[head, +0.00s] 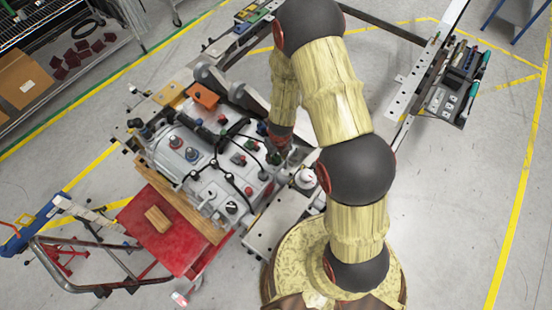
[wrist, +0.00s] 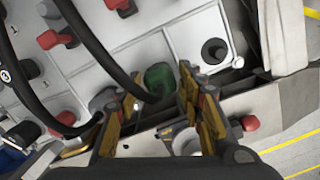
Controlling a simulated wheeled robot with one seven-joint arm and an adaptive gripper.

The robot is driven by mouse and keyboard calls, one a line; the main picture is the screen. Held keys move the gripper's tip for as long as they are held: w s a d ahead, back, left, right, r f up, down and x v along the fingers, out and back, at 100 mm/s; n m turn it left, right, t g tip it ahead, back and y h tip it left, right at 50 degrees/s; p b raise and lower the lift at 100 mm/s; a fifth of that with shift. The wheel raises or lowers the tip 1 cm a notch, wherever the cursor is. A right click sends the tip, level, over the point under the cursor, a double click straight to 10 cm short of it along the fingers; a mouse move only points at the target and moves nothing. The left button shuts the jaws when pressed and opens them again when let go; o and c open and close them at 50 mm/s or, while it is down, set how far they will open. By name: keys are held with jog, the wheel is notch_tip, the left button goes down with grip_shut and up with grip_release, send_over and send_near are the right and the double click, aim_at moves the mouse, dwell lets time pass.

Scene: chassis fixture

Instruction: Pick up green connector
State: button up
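The green connector (wrist: 160,79) sits on the light grey chassis unit, near its edge, in the wrist view. A black cable runs up to its left side. My gripper (wrist: 157,95) is open, with its two yellow-brown fingers apart on the left and right of the connector. I cannot tell whether either finger touches it. In the head view my gripper (head: 278,150) is at the right side of the grey unit (head: 200,187), and my arm hides part of that area.
Several red connectors, such as one at the upper left (wrist: 55,38), and black cables surround the spot. A white plate with a round black socket (wrist: 214,50) lies to the right. A red tray (head: 160,235) with a wooden block is at the lower left.

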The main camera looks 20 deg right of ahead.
aim_at(276, 156)
jog(key=c, duration=0.9)
jog(key=shift+r, duration=0.1)
jog(key=shift+r+p, duration=0.6)
notch_tip(276, 156, up, 2)
jog(key=shift+r+p, duration=0.1)
jog(key=shift+p, duration=0.65)
jog(key=shift+s+a+r, duration=0.5)
jog(key=shift+s+r, duration=1.05)
jog(key=shift+s, duration=0.75)
jog(key=shift+s+a+r, duration=0.5)
jog(key=shift+s+r, duration=1.1)
jog(key=shift+s, duration=0.65)
jog(key=shift+s+a+r, duration=0.5)
jog(key=shift+s+r, duration=1.05)
jog(key=shift+s, duration=0.75)
jog(key=shift+d, duration=0.1)
